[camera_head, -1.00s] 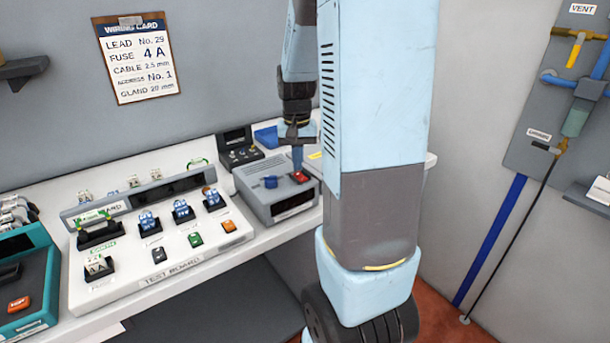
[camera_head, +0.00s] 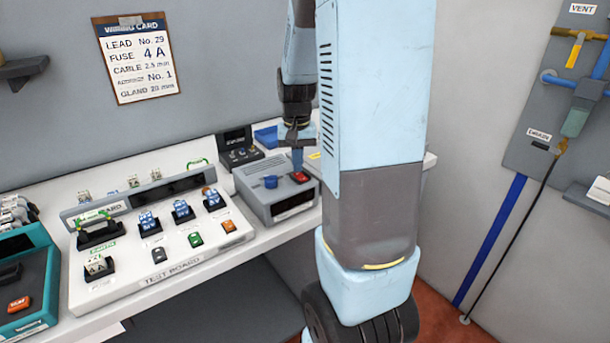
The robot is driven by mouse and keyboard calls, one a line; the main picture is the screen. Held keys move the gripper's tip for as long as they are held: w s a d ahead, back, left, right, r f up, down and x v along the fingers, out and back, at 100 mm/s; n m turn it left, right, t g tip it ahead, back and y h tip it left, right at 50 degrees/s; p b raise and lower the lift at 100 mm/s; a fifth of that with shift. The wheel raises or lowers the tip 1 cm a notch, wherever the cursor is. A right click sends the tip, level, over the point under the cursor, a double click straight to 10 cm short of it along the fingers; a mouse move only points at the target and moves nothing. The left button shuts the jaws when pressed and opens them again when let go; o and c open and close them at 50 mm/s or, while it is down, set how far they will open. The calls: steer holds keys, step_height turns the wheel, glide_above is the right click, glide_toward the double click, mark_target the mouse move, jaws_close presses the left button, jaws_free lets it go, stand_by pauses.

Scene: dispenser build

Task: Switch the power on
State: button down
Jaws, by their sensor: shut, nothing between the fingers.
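A grey box (camera_head: 262,205) with a dark display on its front stands on the bench, right of the test board. A red switch (camera_head: 299,177) and a blue knob (camera_head: 270,182) sit on its top. My gripper (camera_head: 297,170) is shut and empty. It points down with its tips at or just above the red switch; I cannot tell whether they touch. The display looks dark. My arm column hides what lies right of the box.
The white test board (camera_head: 180,268) with several modules and coloured buttons fills the bench to the left. A teal device (camera_head: 30,318) stands at the far left. A small black box (camera_head: 240,147) and a blue bin (camera_head: 267,136) are behind the grey box.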

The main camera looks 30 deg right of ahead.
steer(key=shift+f, duration=0.6)
stand_by(0.3)
steer(key=shift+r, duration=3.55)
